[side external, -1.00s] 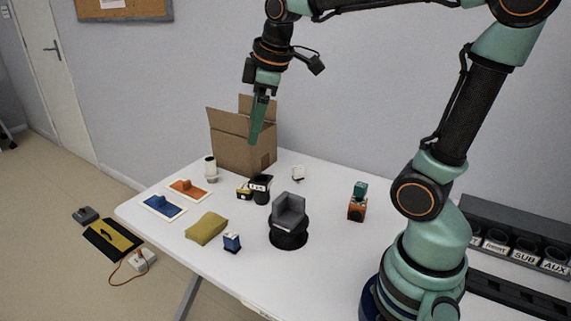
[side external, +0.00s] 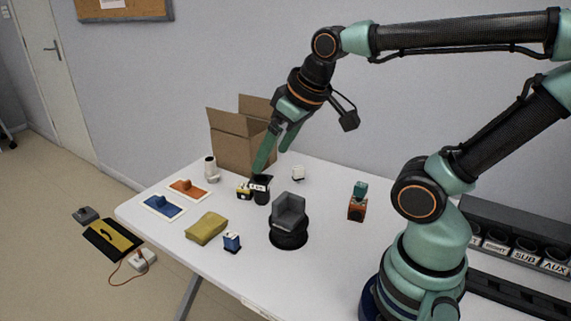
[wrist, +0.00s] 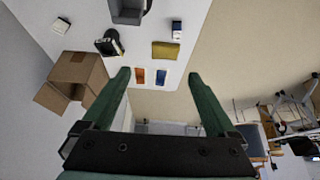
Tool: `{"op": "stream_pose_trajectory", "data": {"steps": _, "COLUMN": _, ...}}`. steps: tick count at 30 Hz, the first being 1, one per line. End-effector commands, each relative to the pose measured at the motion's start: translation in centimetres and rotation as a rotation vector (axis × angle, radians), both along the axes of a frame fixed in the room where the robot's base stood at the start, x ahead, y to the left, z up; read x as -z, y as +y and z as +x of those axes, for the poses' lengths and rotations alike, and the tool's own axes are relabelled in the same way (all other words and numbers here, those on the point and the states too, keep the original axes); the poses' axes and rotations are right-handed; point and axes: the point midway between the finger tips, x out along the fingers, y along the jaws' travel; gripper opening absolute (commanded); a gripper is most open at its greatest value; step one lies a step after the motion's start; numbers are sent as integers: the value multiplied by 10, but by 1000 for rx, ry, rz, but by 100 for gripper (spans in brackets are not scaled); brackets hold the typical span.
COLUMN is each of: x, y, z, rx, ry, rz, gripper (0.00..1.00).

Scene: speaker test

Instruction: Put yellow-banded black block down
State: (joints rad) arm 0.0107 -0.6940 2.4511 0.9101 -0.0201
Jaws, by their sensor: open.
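The yellow-banded black block (side external: 243,191) appears as a small black and yellow block on the white table, close beside a black holder (side external: 262,196) with a white label. Whether the two touch I cannot tell. My gripper (side external: 269,160) is open, tilted, with its fingers above and just behind the holder in the side view. Nothing shows between the fingers. In the wrist view my gripper (wrist: 160,77) has its fingers wide apart and empty. The black holder (wrist: 109,43) shows there beyond the fingers, up and left; I cannot make out the block there.
A cardboard box (side external: 232,150) with raised flaps stands behind the holder. A grey seat (side external: 288,211) on a black round base stands in front to the right.

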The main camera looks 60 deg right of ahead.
Motion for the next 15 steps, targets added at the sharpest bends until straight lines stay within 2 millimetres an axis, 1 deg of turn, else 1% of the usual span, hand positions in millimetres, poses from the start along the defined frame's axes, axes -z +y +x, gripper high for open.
{"op": "stream_pose_trajectory", "data": {"steps": 5, "x": -9, "y": -11, "z": 25, "rx": -19, "ry": 54, "rz": -23, "gripper": 92}}
{"op": "stream_pose_trajectory", "data": {"steps": 9, "x": -12, "y": -21, "z": 49, "rx": -38, "ry": 101, "rz": -40, "gripper": 92}}
{"op": "stream_pose_trajectory", "data": {"steps": 15, "x": -10, "y": -39, "z": 84, "rx": -70, "ry": 167, "rz": -61, "gripper": 92}}
